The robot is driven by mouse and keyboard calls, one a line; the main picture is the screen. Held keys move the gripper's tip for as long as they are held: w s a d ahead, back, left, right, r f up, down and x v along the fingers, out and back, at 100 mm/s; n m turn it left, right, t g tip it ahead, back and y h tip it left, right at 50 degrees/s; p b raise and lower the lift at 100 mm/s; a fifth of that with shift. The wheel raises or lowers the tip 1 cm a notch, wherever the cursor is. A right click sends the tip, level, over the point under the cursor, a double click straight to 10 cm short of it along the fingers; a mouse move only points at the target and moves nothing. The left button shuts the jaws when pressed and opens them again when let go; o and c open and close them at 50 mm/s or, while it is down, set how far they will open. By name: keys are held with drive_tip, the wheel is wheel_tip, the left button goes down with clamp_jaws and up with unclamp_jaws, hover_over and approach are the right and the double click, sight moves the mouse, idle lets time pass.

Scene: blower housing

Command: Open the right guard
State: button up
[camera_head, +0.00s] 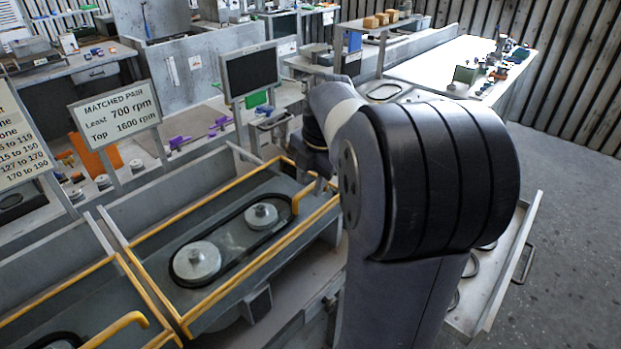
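The right guard (262,256) is a yellow-edged frame around the right bay. It appears to lie flat, with a bent yellow handle (298,194) near its right end. Two grey pulleys, the nearer larger one (197,261) and the farther one (261,216), show inside it with a black belt (236,265) around them. My gripper (325,184) is partly in view beside the guard's right end, close to the handle in the picture. My arm hides most of it. I cannot tell whether it touches the handle or how its fingers stand.
Another yellow-edged guard (60,295) with its handle (122,325) is at the lower left. A dark screen (250,71) and a "MATCHED PAIR" sign (115,112) stand behind the bays. An open drawer (490,300) with belts lies right of my arm. The floor at far right is clear.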

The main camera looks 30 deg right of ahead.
drive_tip(key=shift+s, duration=0.1)
clamp_jaws()
idle(0.3)
